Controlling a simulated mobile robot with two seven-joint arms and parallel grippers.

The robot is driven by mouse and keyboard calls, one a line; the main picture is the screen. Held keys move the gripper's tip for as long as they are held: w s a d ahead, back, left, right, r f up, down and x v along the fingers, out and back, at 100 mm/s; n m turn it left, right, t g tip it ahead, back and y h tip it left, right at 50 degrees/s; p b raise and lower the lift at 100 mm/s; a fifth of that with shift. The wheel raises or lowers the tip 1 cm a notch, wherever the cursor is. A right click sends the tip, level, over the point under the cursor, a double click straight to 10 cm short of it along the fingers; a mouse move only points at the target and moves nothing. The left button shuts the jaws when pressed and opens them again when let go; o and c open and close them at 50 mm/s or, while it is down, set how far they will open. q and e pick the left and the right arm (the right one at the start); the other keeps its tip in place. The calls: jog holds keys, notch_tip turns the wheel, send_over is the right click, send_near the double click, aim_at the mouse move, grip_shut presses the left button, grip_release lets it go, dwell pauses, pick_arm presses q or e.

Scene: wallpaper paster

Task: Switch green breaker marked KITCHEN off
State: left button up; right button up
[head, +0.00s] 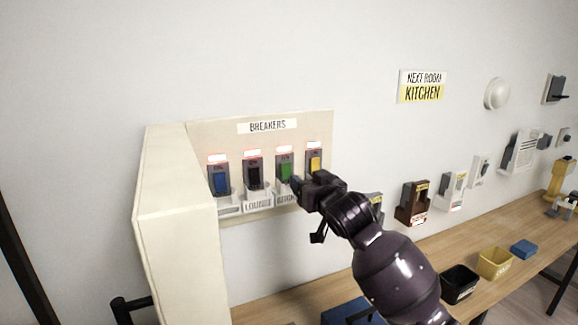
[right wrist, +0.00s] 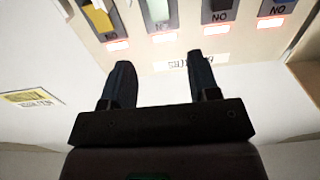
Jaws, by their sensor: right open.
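The breaker panel (head: 225,135) is on the wall, headed BREAKERS, with blue, black, green and yellow switches in a row. The green breaker (head: 284,171) is third from the left, and its label below is partly covered by my gripper. A red-lit strip shows above it. My right gripper (head: 294,186) is just in front of the panel, at the lower right of the green switch. In the right wrist view, its two fingers (right wrist: 160,72) are apart and empty, with the pale green switch (right wrist: 158,10) beyond the gap. Contact cannot be told. My left gripper is not in view.
The yellow breaker (head: 315,163) is close beside my gripper, and the black one (head: 254,174) is on the other side. The panel's open door (head: 175,220) juts out at left. A wooden bench (head: 440,245) with bins runs below. A KITCHEN sign (head: 422,87) is on the wall.

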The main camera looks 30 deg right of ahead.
aim_at(286, 165)
jog(key=w, duration=0.3)
jog(key=w+p, duration=0.1)
jog(key=w, duration=0.6)
jog(key=shift+w+d+p, duration=0.25)
jog(key=shift+p, duration=0.05)
jog(key=c, duration=0.9)
jog(key=t+b, duration=0.1)
jog(key=b, duration=0.1)
jog(key=shift+s+f+b, duration=0.1)
jog(key=shift+f+b, duration=0.25)
jog(key=shift+f+t+b, duration=0.15)
jog(key=shift+t+b, duration=0.45)
jog(key=shift+b, duration=0.25)
jog(key=shift+s+t+b, duration=0.15)
jog(key=shift+t+b, duration=0.45)
jog(key=shift+b, duration=0.2)
